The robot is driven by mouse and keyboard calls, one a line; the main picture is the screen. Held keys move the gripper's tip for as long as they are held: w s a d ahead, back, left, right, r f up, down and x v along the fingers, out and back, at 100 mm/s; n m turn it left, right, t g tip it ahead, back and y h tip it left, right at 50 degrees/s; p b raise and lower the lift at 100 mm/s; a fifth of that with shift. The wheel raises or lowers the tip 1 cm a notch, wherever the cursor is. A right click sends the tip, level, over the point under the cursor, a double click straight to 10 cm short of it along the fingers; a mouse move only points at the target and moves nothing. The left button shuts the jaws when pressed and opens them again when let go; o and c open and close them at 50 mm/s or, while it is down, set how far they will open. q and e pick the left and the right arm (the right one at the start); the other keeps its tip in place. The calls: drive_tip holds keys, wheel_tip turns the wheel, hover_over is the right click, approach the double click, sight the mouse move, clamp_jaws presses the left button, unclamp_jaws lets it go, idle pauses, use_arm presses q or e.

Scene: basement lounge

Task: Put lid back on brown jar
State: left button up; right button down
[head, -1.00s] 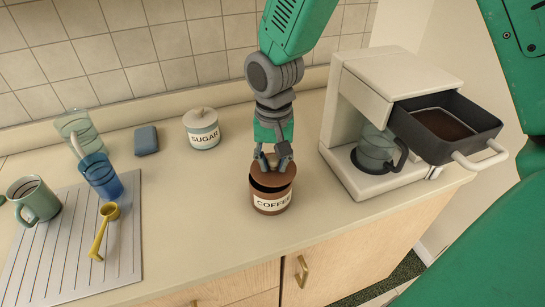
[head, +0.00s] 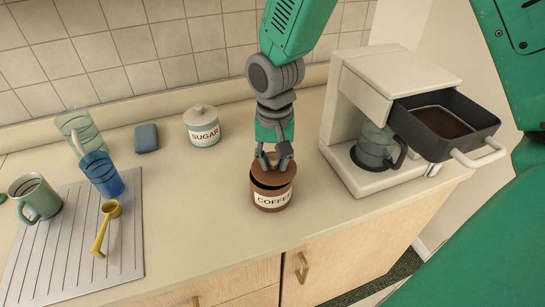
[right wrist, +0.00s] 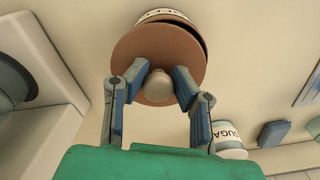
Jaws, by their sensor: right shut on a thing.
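The brown jar (head: 272,198), labelled COFFEE, stands upright on the counter. Its brown lid (head: 274,174) is over the mouth, tilted, with a dark gap on the left side. My right gripper (head: 273,162) is above the jar, shut on the lid's knob. In the right wrist view the lid (right wrist: 150,48) shows as a brown disc, off-centre over the jar (right wrist: 168,15), and the fingers of my right gripper (right wrist: 155,85) close on its round knob. Whether the lid touches the rim all round cannot be told. My left gripper is not in view.
A white sugar jar (head: 202,126) and a blue sponge (head: 146,138) stand behind left. A coffee maker (head: 365,180) with its dark drawer (head: 445,135) out is at right. A drainboard (head: 70,250) holds a mug (head: 36,198), a blue glass (head: 101,175) and a yellow scoop (head: 105,228).

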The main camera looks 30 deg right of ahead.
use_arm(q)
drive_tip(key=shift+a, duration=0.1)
use_arm(e)
drive_tip(key=shift+a, duration=0.1)
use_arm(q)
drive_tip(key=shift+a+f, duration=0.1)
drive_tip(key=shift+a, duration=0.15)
use_arm(e)
drive_tip(key=shift+a+r, duration=0.1)
drive_tip(key=shift+a, duration=0.15)
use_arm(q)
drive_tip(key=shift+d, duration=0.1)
use_arm(e)
drive_tip(key=shift+d, duration=0.15)
drive_tip(key=shift+d+p, duration=0.15)
drive_tip(key=shift+p, duration=0.15)
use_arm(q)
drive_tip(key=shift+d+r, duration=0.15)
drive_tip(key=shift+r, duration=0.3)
use_arm(e)
drive_tip(key=shift+a, duration=0.25)
use_arm(q)
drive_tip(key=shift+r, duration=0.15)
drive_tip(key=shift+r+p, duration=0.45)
drive_tip(key=shift+p, duration=0.2)
use_arm(e)
drive_tip(key=shift+a, duration=0.15)
